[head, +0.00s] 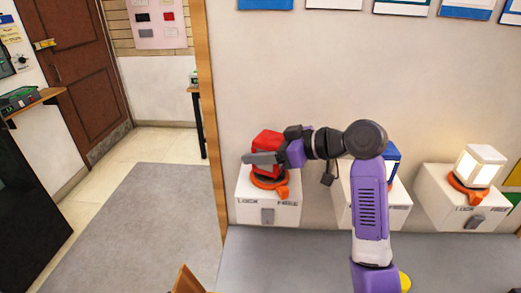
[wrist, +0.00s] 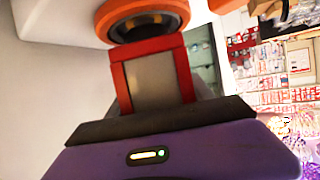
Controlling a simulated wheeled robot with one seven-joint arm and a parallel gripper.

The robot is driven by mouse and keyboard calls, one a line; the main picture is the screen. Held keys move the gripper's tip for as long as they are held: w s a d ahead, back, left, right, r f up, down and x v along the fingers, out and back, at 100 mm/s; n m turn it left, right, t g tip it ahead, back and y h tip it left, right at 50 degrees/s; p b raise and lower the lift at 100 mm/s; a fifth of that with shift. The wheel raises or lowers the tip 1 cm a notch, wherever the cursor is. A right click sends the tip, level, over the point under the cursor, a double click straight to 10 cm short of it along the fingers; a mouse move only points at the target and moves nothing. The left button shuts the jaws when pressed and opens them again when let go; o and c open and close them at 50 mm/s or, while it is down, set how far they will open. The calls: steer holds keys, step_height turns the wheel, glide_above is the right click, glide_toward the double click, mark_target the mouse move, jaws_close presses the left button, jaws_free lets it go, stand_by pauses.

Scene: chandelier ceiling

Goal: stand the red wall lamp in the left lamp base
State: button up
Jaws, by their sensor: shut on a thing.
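The red wall lamp (head: 267,140) is over the left lamp base (head: 250,212), a white box marked LOCK and FREE. The base's orange ring (head: 264,184) has a tab pointing front right, towards FREE. My gripper (head: 264,158) is shut on the lamp from the front and right and hides part of it. In the wrist view the lamp's red frame and grey panel (wrist: 155,82) show beyond the dark jaw. The lamp's end meets or overlaps the orange ring (wrist: 172,12) there; I cannot tell if it is fully seated.
A middle base (head: 398,215) carries a blue lamp (head: 393,151), partly hidden by my arm. A right base (head: 440,205) carries a lit white lamp (head: 476,166). A wooden post (head: 209,120) stands left of the bases. Grey floor lies open at the left.

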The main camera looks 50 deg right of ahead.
steer(key=shift+f+b, duration=0.35)
steer(key=shift+f, duration=0.2)
steer(key=o, duration=1.7)
steer(key=shift+s, duration=0.1)
steer(key=b+v, duration=0.1)
steer(key=v, duration=0.6)
steer(key=shift+s+d+r, duration=0.1)
steer(key=shift+s+r, duration=0.1)
steer(key=shift+s, duration=0.05)
